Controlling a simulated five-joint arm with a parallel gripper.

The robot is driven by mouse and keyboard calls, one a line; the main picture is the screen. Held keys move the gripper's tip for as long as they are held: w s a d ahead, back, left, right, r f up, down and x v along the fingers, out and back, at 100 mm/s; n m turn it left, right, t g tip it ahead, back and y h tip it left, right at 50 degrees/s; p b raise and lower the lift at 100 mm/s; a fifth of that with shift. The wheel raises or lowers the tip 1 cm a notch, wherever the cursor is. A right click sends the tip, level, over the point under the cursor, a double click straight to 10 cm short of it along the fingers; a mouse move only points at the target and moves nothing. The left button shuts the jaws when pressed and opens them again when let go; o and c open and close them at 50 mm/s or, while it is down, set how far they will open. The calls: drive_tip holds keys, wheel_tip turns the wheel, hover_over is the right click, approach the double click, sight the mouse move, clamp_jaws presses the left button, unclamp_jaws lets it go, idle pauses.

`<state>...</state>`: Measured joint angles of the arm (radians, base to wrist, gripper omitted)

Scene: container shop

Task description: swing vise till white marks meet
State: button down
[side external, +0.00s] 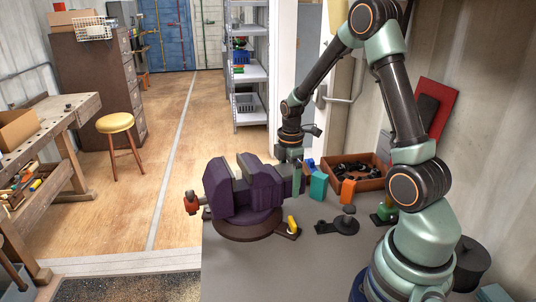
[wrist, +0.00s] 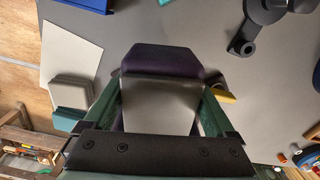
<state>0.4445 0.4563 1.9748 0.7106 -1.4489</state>
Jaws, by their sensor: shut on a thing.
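The purple vise (side external: 235,188) stands on a dark round base (side external: 247,228) at the table's left end. A red-ended handle (side external: 192,203) sticks out at its left. My gripper (side external: 296,176) is at the vise's right end. In the wrist view, my gripper (wrist: 160,105) has its green fingers on either side of a purple vise part (wrist: 162,58) with a grey face, and is shut on it. A yellow piece (side external: 293,225) sits on a dark tab beside the base; it also shows in the wrist view (wrist: 224,97). I cannot make out the white marks.
A teal block (side external: 318,186) and an orange block (side external: 348,190) stand right of the vise. Behind them is a brown tray (side external: 370,180) of dark parts. A black fitting (side external: 338,225) lies on the grey table (side external: 300,270), whose front is clear.

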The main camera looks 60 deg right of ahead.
drive_tip(key=w+n, duration=0.1)
drive_tip(key=w+d+n, duration=0.1)
drive_tip(key=w+n, duration=0.1)
drive_tip(key=shift+w+d, duration=0.25)
drive_tip(key=shift+w+d+r+n, duration=0.1)
drive_tip(key=shift+w+d+n, duration=0.05)
drive_tip(key=shift+w+n, duration=0.75)
drive_tip(key=shift+w+d+n, duration=0.1)
drive_tip(key=shift+w+n, duration=0.7)
drive_tip(key=shift+n, duration=0.1)
unclamp_jaws()
wheel_tip(320, 180, up, 12)
drive_tip(key=shift+a+r, duration=0.1)
